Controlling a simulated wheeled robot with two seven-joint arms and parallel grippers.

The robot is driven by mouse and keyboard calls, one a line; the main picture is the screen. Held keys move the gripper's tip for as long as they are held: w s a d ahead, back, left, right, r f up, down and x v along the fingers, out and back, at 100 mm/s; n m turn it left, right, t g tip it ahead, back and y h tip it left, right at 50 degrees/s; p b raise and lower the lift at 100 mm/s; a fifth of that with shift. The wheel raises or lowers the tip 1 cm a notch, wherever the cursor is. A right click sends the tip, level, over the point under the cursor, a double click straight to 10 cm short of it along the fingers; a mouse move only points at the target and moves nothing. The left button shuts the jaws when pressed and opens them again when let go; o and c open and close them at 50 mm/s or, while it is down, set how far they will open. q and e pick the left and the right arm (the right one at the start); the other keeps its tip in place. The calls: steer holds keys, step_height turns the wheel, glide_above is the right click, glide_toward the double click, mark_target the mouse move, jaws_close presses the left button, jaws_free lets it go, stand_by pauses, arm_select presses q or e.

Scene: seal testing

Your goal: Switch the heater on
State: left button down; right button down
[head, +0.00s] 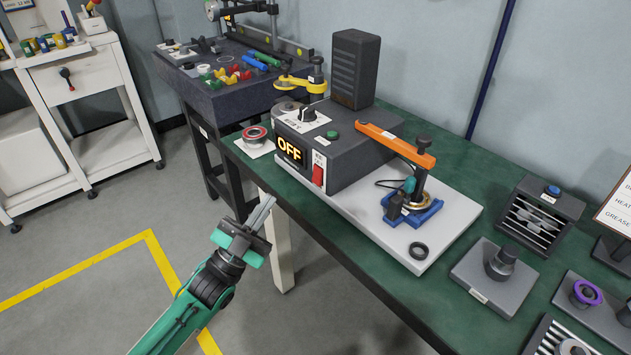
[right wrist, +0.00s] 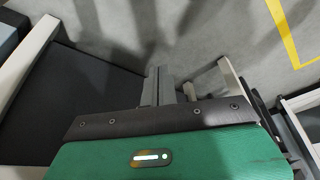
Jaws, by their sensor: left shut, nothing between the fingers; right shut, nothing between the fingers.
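A dark grey control box (head: 340,150) on the green bench has a lit display (head: 290,150) reading OFF. Its front carries a red switch (head: 319,174), its top a black dial (head: 308,115) and a green button (head: 332,134). A dark slatted box (head: 535,218) with a blue button (head: 553,191) stands further right. I cannot tell from its label which box is the heater. My left gripper (head: 264,211) is shut and empty in front of the bench edge, left of and below the control box. My right gripper (right wrist: 158,84) is shut and empty in the right wrist view, over the floor.
A white base plate (head: 448,215) bears a blue fixture (head: 412,212) under an orange arm (head: 395,145). A grey block (head: 495,275) stands right.

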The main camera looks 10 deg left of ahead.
mark_target(315, 168)
arm_select(q)
steer(key=shift+w, duration=0.1)
